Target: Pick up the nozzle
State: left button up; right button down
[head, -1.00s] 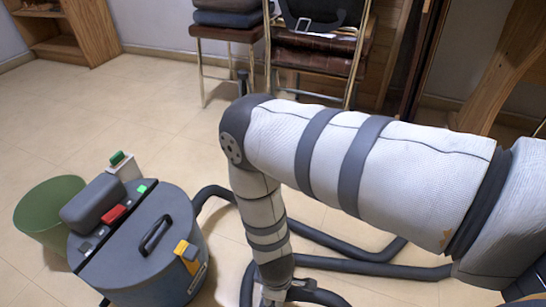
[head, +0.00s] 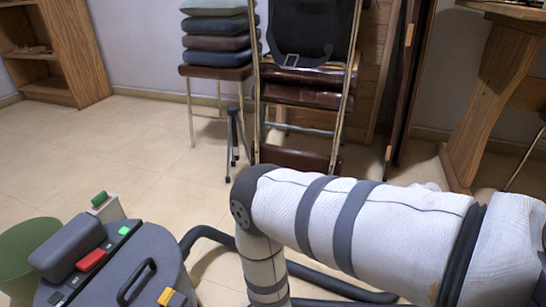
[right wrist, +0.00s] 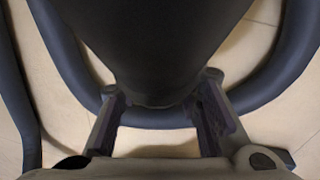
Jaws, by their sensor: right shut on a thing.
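A dark, tapering piece, which looks like the nozzle (right wrist: 155,40), fills the upper middle of the right wrist view. My right gripper (right wrist: 162,92) has one finger on each side of its narrow end and is shut on it. The far end of the piece runs out of the picture. In the head view my right arm comes in from the right and bends down, and its gripper is below the picture's edge. My left gripper is in neither view.
A dark hose (head: 325,280) loops over the tiled floor; it also curves behind the nozzle in the right wrist view (right wrist: 275,75). A grey vacuum canister (head: 165,258) and green bin (head: 25,250) stand at left. Chairs (head: 303,103) and a wooden table (head: 490,95) stand behind.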

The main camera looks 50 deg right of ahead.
jog(key=shift+r+p, duration=0.75)
jog(key=shift+r, duration=0.65)
jog(key=s+a+r+p, duration=0.6)
jog(key=a+r, duration=0.4)
jog(key=a, duration=0.2)
jog(key=shift+s+a, duration=0.2)
jog(key=shift+s, duration=0.15)
jog(key=c, duration=1.8)
grip_release()
jog(key=shift+r, duration=0.1)
jog(key=c, duration=0.4)
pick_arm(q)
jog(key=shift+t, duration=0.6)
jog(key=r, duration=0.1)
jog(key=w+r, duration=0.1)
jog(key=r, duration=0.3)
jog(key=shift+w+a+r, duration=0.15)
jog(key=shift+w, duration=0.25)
pick_arm(e)
jog(key=shift+o, duration=0.2)
